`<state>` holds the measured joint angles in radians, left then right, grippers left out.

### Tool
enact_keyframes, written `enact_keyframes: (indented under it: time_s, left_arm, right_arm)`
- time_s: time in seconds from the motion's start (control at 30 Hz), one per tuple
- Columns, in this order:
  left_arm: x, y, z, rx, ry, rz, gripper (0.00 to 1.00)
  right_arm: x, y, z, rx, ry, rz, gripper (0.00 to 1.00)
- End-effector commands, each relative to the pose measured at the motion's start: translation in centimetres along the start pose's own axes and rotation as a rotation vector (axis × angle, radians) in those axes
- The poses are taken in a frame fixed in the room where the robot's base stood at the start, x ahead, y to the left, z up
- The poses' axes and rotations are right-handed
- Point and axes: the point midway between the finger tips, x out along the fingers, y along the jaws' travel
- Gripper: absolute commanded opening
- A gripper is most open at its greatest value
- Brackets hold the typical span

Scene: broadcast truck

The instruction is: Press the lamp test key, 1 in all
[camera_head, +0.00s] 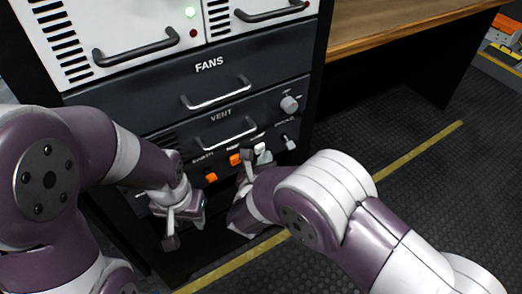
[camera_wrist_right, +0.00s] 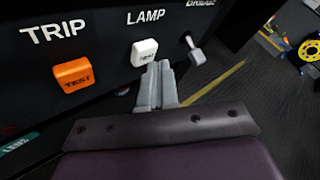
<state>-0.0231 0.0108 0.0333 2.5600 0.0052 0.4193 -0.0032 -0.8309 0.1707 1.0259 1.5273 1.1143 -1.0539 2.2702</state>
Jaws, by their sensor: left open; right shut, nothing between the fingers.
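The lamp test key (camera_wrist_right: 145,48) is a small white key marked TEST under the word LAMP on the dark panel in the right wrist view. My right gripper (camera_wrist_right: 158,68) is shut and empty, with its fingertips just below and slightly right of this key. I cannot tell whether the tips touch it. In the head view my right gripper (camera_head: 249,156) is at the lower panel, among the small keys. My left gripper (camera_head: 185,226) is open and empty, lower and further left, in front of the rack.
An orange TEST key (camera_wrist_right: 73,75) sits under TRIP, left of the lamp key. A toggle switch (camera_wrist_right: 194,50) is to its right. Above are the VENT drawer handle (camera_head: 225,137), the FANS handle (camera_head: 215,97) and a round knob (camera_head: 289,104). Open floor lies to the right.

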Motion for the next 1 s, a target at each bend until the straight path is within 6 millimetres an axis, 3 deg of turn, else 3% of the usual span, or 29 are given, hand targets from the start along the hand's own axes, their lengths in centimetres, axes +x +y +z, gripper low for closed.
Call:
enact_keyframes:
  time_s: [1.0]
  left_arm:
    - [0.53, 0.0, 0.06, 0.0, 0.0, 0.0, 0.43]
  right_arm:
    - [0.6, 0.42, 0.43, 0.0, -0.001, 0.0, 0.0]
